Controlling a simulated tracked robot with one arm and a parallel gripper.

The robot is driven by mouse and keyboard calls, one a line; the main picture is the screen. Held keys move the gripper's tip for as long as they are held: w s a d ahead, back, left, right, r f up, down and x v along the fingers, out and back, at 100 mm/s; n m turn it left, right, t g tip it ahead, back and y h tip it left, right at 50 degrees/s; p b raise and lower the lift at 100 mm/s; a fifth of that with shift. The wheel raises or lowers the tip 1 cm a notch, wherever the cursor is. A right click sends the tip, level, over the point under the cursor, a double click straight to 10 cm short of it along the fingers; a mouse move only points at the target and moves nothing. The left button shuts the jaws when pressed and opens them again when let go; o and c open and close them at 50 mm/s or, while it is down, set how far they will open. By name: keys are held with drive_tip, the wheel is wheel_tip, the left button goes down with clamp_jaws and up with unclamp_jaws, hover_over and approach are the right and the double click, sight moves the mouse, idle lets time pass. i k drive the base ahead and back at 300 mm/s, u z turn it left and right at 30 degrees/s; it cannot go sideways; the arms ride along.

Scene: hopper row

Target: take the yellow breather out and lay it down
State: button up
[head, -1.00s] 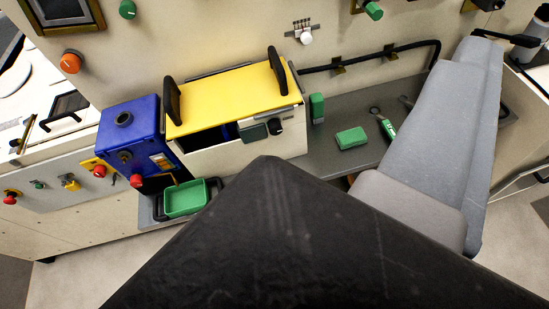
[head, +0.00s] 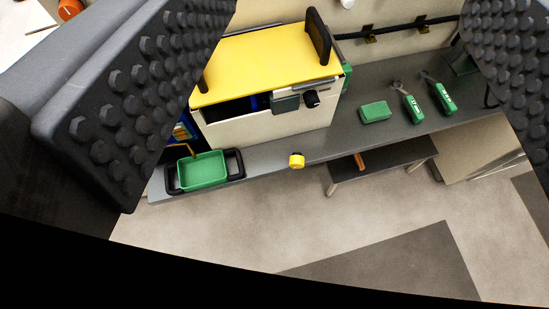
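A small yellow cap with a dark underside, which I take for the yellow breather (head: 297,160), shows at the front edge of the grey shelf (head: 275,148). I cannot tell whether it is fitted into the edge or only rests there. My gripper (head: 335,85) is open wide. Its two studded dark fingers stand at the far left and far right of the picture, with nothing held between them. The yellow cap lies in the gap between them as seen in the picture, apart from both.
A cream box with a yellow lid (head: 265,60) and black handles stands on the shelf. A green tray (head: 203,171) with black handles sits left. A green block (head: 375,112) and two green-handled tools (head: 413,108) lie right. A low dark table (head: 380,160) stands below.

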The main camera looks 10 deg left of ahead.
sight(297, 160)
drive_tip(key=z, duration=1.25)
drive_tip(key=k, duration=1.3)
drive_tip(key=u, duration=0.85)
drive_tip(key=i, duration=1)
